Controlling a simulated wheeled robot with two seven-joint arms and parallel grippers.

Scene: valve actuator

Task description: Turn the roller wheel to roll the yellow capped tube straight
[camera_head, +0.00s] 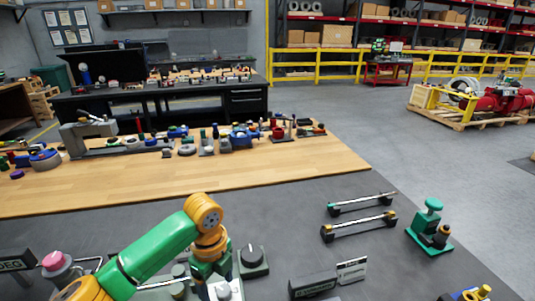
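Two thin tubes lie on low black stands at the right of the grey mat. The nearer tube (358,225) has yellowish ends; the farther tube (362,203) looks grey with darker ends. Both are slanted slightly upward to the right. A black round knob (253,260) on a dark base stands beside my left arm; I cannot tell whether it is the roller wheel. My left arm's green and orange wrist reaches down at the lower middle. Its gripper (221,287) is low in the picture, partly hidden, its fingers unclear. My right gripper cannot be made out.
A green and black device (431,229) stands right of the tubes. Dark blocks with a label card (351,271) lie in front. A pink-topped part (54,261) is at the left. A wooden bench (180,177) with several tools lies behind. The mat's middle is clear.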

